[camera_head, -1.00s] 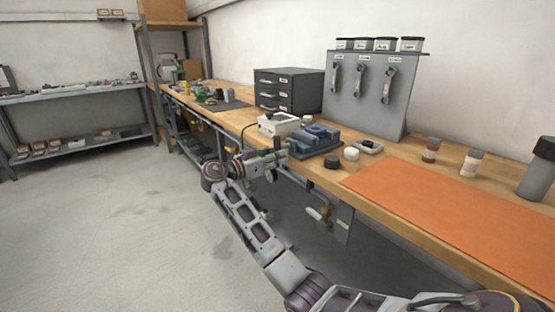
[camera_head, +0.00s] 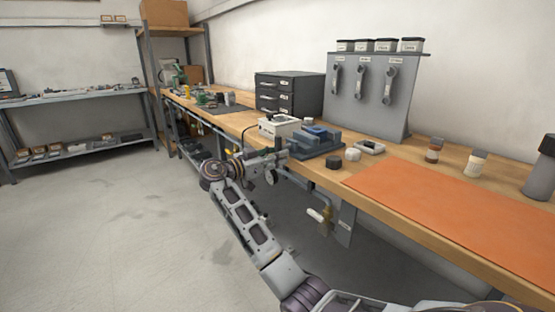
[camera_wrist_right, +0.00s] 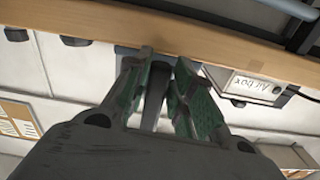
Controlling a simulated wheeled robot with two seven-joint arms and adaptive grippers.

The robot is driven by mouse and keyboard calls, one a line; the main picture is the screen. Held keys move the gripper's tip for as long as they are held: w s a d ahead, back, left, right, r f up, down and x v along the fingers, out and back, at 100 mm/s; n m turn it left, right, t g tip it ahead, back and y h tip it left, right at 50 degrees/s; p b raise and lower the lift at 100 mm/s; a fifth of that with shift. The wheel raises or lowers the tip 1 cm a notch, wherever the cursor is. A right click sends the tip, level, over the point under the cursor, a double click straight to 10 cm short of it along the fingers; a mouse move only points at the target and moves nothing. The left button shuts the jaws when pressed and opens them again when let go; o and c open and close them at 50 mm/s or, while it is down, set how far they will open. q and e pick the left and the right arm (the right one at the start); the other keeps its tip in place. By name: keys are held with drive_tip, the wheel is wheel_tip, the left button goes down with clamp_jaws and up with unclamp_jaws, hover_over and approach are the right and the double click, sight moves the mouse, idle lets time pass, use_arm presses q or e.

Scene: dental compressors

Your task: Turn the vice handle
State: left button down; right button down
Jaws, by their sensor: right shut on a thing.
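The blue vice (camera_head: 316,139) stands on the front edge of the wooden bench, in the middle of the head view. My right gripper (camera_head: 281,157) is at the front of the vice, just off the bench edge. In the right wrist view my right gripper (camera_wrist_right: 165,58) has its green-padded fingers on either side of a dark bar, the vice handle (camera_wrist_right: 156,92), and is shut on it. The fingers and wrist hide much of the handle. My left gripper is not in view.
A white box (camera_head: 279,127), labelled "Air box" in the wrist view, stands left of the vice. A black cap (camera_head: 334,162) and white cap (camera_head: 352,155) lie to its right. An orange mat (camera_head: 440,208) covers the bench at right. A valve (camera_head: 322,216) hangs below the bench.

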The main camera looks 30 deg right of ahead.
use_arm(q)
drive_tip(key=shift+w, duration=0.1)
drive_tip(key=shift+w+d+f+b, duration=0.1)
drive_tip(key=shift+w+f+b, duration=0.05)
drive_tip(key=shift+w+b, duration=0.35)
use_arm(e)
drive_tip(key=shift+m, duration=0.4)
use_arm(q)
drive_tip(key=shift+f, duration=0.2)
use_arm(e)
drive_tip(key=shift+w, duration=0.1)
drive_tip(key=shift+m+b, duration=0.5)
drive_tip(key=shift+b, duration=0.15)
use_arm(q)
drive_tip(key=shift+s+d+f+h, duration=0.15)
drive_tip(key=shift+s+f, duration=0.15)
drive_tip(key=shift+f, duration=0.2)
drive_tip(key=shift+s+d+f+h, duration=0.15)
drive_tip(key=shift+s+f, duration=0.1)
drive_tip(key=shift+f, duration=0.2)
use_arm(e)
drive_tip(key=shift+w, duration=0.1)
use_arm(q)
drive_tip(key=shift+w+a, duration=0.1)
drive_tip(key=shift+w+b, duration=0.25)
drive_tip(key=shift+b, duration=0.15)
use_arm(e)
drive_tip(key=shift+m, duration=0.4)
